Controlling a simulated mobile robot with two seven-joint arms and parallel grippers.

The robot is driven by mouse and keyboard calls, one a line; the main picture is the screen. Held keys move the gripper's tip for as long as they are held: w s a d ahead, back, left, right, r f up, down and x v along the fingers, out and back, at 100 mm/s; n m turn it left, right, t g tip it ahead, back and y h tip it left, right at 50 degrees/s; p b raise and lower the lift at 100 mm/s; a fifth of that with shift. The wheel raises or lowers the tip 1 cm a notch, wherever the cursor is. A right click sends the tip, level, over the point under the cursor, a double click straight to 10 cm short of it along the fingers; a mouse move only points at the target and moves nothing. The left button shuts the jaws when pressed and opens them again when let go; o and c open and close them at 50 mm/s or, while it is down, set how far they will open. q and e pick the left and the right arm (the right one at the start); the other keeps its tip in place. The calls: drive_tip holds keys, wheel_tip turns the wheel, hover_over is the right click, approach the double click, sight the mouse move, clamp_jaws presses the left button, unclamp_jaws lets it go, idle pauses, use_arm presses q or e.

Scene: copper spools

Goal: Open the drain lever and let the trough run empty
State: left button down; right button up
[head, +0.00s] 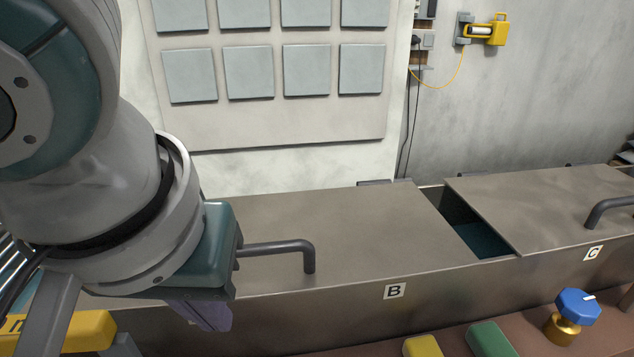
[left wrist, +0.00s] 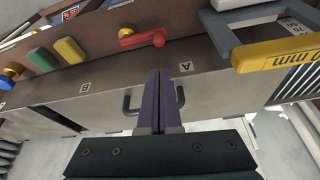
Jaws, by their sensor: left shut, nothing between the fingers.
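The long metal trough (head: 345,300) runs across the head view under flat lids. A gap (head: 475,232) between two lids shows dark teal inside; I cannot tell whether it is liquid. A red lever (left wrist: 142,39) with a round red end sits on the brown front ledge in the left wrist view. It is probably the drain lever; the head view does not show it. My left gripper (left wrist: 159,72) is shut and empty, its purple fingers above the trough, apart from the red lever. In the head view it (head: 213,318) is mostly behind my wrist. My right gripper is out of view.
Bent dark lid handles (head: 283,249) stick up; one (left wrist: 130,103) is close to the left fingers. A blue-knobbed brass valve (head: 574,315), a yellow block (head: 423,346) and a green block (head: 490,340) stand on the ledge. A yellow lettered bar (left wrist: 275,52) on a grey frame is nearby.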

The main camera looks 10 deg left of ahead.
use_arm(q)
drive_tip(key=b+x, duration=0.2)
drive_tip(key=x, duration=0.8)
drive_tip(key=shift+s+r+p, duration=0.15)
drive_tip(key=shift+s+p, duration=0.05)
drive_tip(key=shift+p, duration=0.2)
drive_tip(key=shift+s+n, duration=0.1)
drive_tip(key=shift+n, duration=0.3)
